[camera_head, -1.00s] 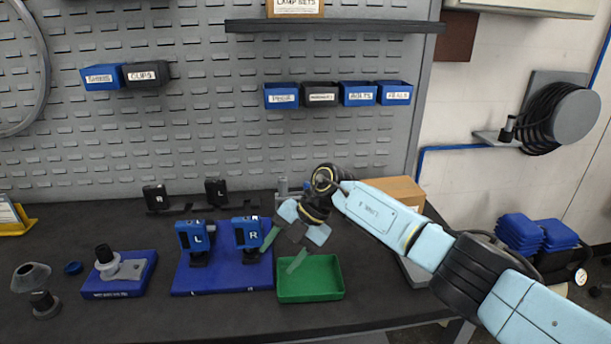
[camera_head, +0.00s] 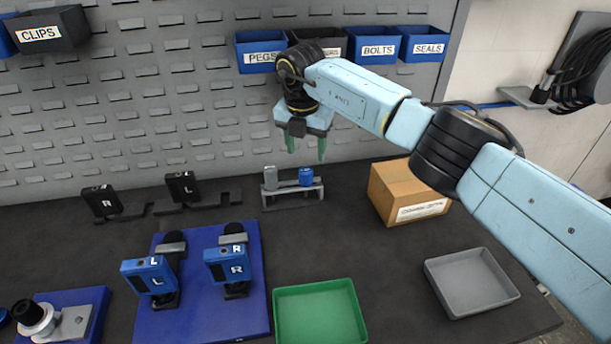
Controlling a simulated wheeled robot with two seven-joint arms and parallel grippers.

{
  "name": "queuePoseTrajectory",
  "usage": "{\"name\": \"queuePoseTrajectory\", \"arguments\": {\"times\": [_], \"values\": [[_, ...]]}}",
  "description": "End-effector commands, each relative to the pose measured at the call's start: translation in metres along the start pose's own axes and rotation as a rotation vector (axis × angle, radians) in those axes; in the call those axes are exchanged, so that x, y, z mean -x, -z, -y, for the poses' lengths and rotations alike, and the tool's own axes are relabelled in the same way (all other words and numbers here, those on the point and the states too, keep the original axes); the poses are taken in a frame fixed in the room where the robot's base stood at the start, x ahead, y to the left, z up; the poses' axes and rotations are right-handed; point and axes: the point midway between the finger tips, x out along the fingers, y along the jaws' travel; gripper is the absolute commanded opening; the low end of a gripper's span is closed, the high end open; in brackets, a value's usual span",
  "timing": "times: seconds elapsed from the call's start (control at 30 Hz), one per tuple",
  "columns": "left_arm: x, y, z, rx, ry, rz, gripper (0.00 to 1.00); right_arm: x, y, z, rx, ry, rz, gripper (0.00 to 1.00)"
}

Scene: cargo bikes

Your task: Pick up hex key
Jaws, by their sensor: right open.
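No hex key can be made out in the head view. My right gripper (camera_head: 306,148) hangs fingers down in front of the pegboard, above a small grey rack (camera_head: 292,192). Its two green fingers are apart with nothing between them. The rack stands at the back of the dark bench and holds a grey piece (camera_head: 287,177) and a blue piece (camera_head: 306,177). My left gripper is not in view.
A green tray (camera_head: 320,315) and a grey tray (camera_head: 472,283) look empty. A cardboard box (camera_head: 408,190) stands right of the rack. A blue board (camera_head: 205,313) carries two blocks marked L and R. Labelled bins (camera_head: 376,45) hang behind my right arm.

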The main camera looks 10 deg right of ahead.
Motion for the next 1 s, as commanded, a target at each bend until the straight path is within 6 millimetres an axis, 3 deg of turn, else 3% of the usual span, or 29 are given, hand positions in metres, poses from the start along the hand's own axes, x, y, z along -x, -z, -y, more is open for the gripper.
{"name": "queuePoseTrajectory", "arguments": {"times": [0.1,0.37,0.63,0.87,1.0], "values": [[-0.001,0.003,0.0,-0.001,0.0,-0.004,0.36,-0.015,0.0,0.0,-0.001,0.0,-0.001,0.56],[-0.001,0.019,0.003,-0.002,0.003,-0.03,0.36,-0.031,0.003,0.0,0.001,0.0,-0.002,0.56],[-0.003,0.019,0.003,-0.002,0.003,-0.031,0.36,-0.069,0.009,0.001,-0.001,-0.001,-0.003,0.56],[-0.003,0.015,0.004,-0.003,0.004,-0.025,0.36,-0.072,0.008,0.001,0.0,-0.002,0.0,0.56],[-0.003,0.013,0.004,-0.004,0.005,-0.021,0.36,-0.071,0.008,0.001,0.0,-0.002,0.0,0.4]]}}
